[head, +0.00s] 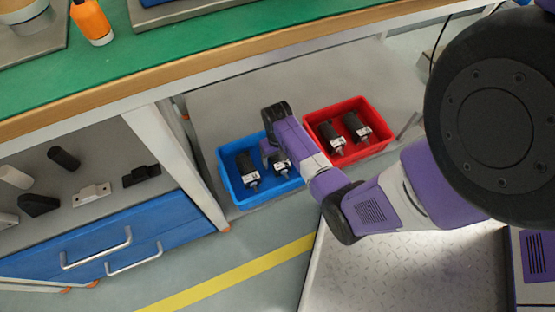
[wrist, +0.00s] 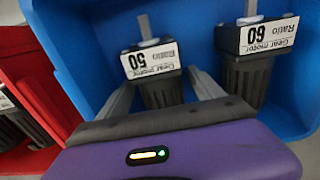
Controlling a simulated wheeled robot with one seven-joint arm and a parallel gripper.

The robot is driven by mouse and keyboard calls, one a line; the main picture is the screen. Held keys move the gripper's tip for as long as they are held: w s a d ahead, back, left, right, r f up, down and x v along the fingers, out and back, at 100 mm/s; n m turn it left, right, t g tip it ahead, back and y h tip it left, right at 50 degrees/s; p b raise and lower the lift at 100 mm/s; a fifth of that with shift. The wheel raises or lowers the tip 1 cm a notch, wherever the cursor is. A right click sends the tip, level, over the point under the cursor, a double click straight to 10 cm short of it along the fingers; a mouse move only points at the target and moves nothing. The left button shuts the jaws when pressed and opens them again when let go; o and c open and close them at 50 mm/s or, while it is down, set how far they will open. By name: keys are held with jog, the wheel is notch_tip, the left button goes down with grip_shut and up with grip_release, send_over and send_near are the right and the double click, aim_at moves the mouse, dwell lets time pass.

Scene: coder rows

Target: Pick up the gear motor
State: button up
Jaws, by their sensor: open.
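Two black gear motors with white labels and pale shafts lie in the blue bin (head: 226,181). In the wrist view, one gear motor (wrist: 162,92), its upside-down label seeming to read ratio 50, is between the fingers of my open gripper (wrist: 160,78). The fingers are on either side of it; I cannot tell if they touch it. The other gear motor (wrist: 250,78), apparently ratio 60, is to the right, outside the fingers. In the head view, these motors are the right one (head: 281,165), partly hidden by my gripper (head: 268,153), and the left one (head: 250,178).
A red bin (head: 383,148) with two similar motors (head: 332,138) stands right beside the blue bin on the low grey shelf (head: 225,95). The green-topped bench (head: 200,40) overhangs behind. Blue drawers (head: 120,245) and a white table leg (head: 190,165) are at left.

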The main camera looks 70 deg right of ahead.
jog(key=shift+r, duration=0.1)
jog(key=c, duration=1.5)
notch_tip(320, 180, up, 20)
jog(key=p, duration=1)
jog(key=shift+d+p, duration=0.1)
jog(key=shift+p, duration=0.25)
jog(key=shift+c, duration=0.2)
